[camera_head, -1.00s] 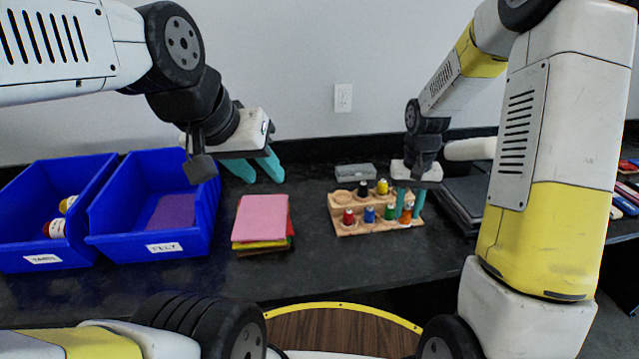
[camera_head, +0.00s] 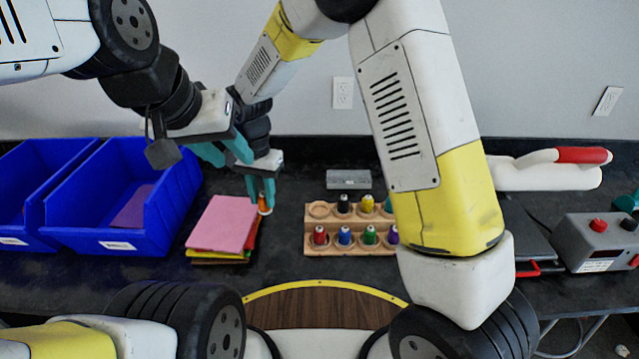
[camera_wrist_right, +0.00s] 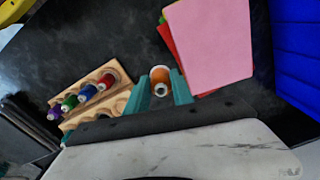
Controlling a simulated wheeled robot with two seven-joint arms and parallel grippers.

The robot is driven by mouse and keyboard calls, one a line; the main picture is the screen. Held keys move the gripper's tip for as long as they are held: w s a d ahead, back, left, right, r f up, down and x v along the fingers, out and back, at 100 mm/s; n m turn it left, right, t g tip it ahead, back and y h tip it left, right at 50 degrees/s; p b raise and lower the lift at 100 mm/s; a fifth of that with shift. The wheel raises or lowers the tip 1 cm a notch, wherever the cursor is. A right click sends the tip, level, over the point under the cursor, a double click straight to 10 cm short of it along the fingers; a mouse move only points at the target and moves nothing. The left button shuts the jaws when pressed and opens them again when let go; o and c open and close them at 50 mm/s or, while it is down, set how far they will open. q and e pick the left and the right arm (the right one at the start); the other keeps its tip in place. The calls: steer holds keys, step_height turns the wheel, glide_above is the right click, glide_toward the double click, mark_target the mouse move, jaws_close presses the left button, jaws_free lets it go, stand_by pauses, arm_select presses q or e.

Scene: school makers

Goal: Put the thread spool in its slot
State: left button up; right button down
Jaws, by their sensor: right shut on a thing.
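My right gripper (camera_head: 262,190) is shut on an orange thread spool (camera_head: 264,206), close to the right edge of the felt stack. The spool also shows between the teal fingers in the right wrist view (camera_wrist_right: 160,80); I cannot tell its height above the counter. The wooden spool rack (camera_head: 338,222) stands to the right, apart from it. An empty round slot (camera_head: 320,210) shows at the left of its back row. Other spools fill visible slots; my right arm hides the rack's right end. My left gripper (camera_head: 224,150) is open and empty, above and left of the right one.
Stacked felt sheets (camera_head: 222,222), pink on top, lie left of the spool. Blue bins (camera_head: 175,215) stand further left. A grey block (camera_head: 348,179) lies behind the rack. A grey box with red knobs (camera_head: 600,243) is at right. Dark counter is clear between felt and rack.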

steer(key=shift+w+a, duration=0.1)
steer(key=shift+a, duration=0.15)
steer(key=w+d, duration=0.1)
steer(key=d, duration=0.3)
steer(key=w+d+f, duration=0.1)
steer(key=w+d, duration=0.1)
steer(key=d, duration=0.3)
steer(key=w+d, duration=0.2)
steer(key=d, duration=0.2)
steer(key=shift+w+d+f, duration=0.15)
steer(key=shift+d+f, duration=0.1)
steer(key=shift+d, duration=0.1)
steer(key=shift+w+d+f, duration=0.1)
steer(key=shift+d+f, duration=0.1)
steer(key=shift+f, duration=0.7)
steer(key=shift+d+f, duration=0.15)
steer(key=shift+f, duration=0.75)
steer(key=shift+f, duration=0.3)
steer(key=c, duration=1.1)
jaws_free()
